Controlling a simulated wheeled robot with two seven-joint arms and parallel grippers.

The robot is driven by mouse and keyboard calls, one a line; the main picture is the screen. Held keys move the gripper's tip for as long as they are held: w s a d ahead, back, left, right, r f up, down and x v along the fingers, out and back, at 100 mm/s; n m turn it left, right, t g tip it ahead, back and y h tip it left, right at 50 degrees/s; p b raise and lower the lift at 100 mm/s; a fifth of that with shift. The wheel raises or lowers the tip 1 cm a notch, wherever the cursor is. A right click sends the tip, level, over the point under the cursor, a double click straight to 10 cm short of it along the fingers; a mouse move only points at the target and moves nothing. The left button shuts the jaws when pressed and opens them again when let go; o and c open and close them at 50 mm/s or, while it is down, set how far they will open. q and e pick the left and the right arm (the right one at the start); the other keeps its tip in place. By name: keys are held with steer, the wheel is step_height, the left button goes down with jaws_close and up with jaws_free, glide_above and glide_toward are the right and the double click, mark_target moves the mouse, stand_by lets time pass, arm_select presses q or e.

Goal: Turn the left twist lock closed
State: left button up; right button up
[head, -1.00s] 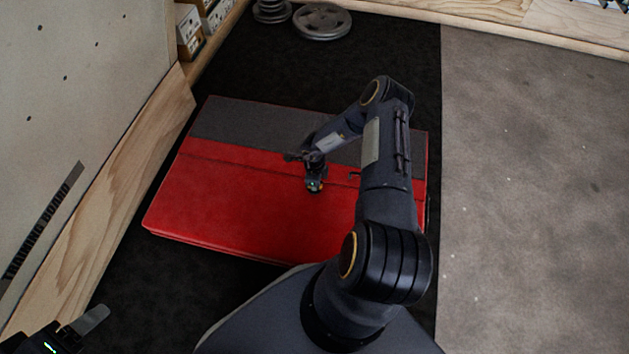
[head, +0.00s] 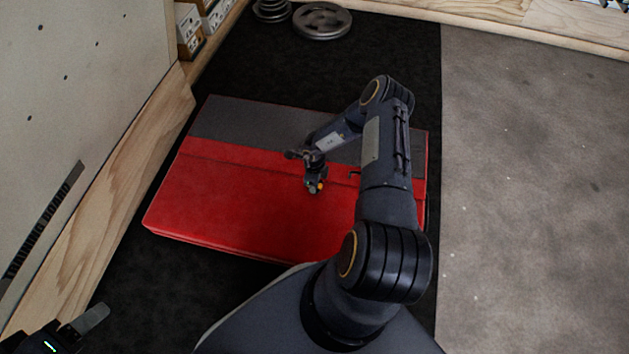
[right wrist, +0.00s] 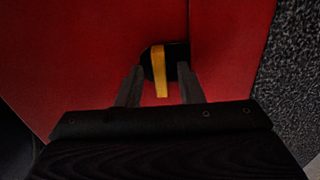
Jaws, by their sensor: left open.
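The left twist lock (right wrist: 159,71) is a black piece with a yellow lever on the red crash pad (head: 230,205). In the right wrist view the lever lies roughly parallel to the pad's seam. My right gripper (right wrist: 161,68) is open, with one finger on each side of the lever and small gaps beside it. In the head view the right gripper (head: 314,187) is low over the pad near the seam and hides most of the lock. My left gripper (head: 88,322) is at the bottom left corner, partly cut off, open and away from the pad.
A small dark fitting (head: 354,174) sits on the seam to the right, partly beside my arm. Grey weight plates (head: 322,20) lie on the black mat at the back. A wooden-edged wall (head: 125,205) stands at left. Grey floor (head: 530,200) at right is clear.

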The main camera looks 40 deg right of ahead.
step_height(320, 180, up, 8)
steer(key=p, duration=0.3)
stand_by(0.3)
stand_by(0.4)
